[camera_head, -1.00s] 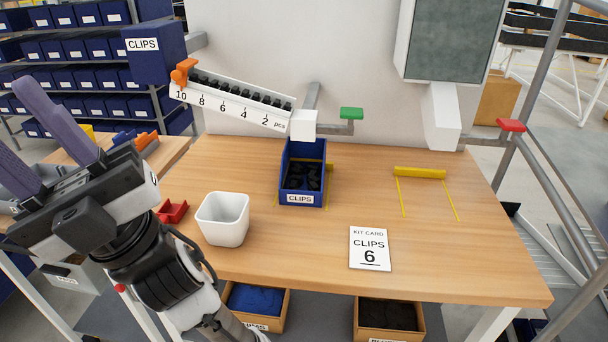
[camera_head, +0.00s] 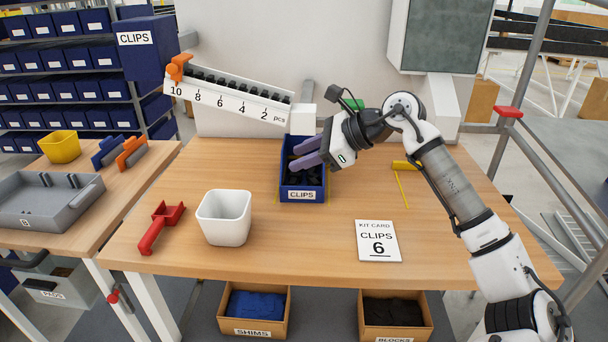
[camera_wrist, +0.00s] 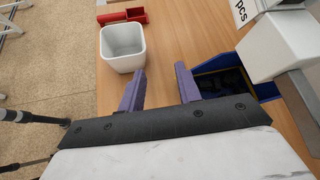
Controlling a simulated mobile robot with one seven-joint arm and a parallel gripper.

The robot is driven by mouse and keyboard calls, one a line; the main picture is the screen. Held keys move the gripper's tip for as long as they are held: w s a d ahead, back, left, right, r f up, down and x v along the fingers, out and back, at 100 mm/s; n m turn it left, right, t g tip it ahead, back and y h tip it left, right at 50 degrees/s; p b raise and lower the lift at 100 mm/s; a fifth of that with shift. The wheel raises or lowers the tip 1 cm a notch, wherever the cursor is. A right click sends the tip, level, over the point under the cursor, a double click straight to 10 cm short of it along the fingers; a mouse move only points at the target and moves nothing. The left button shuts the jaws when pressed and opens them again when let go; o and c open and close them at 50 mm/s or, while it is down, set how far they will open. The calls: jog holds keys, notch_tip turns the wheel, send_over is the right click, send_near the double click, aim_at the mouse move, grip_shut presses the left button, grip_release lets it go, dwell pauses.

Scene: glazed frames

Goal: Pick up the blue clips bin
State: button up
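The blue clips bin (camera_head: 319,196) stands upright on the wooden table below the dispenser's outlet, with dark clips inside. Its label faces the front. In the wrist view, the bin (camera_wrist: 267,90) is at the right, partly hidden by the dispenser parts. My gripper (camera_head: 303,153) reaches in from the right, its purple fingers overlapping the bin's interior in the head view. In the wrist view my gripper (camera_wrist: 160,84) is open and empty, with bare table between the fingertips. The right finger appears close to the bin's edge; I cannot tell whether it touches.
A white cup (camera_head: 223,220) and red scoop (camera_head: 160,226) are left of the bin. A kit card (camera_head: 378,241) reading CLIPS 6 lies in front at right. The table's front middle is clear.

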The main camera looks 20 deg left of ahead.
jog(key=t+h, duration=0.2)
send_near(297, 187)
jog(key=shift+m, duration=0.4)
jog(key=shift+p+x, duration=1.95)
jog(key=shift+x, duration=2.15)
grip_shut()
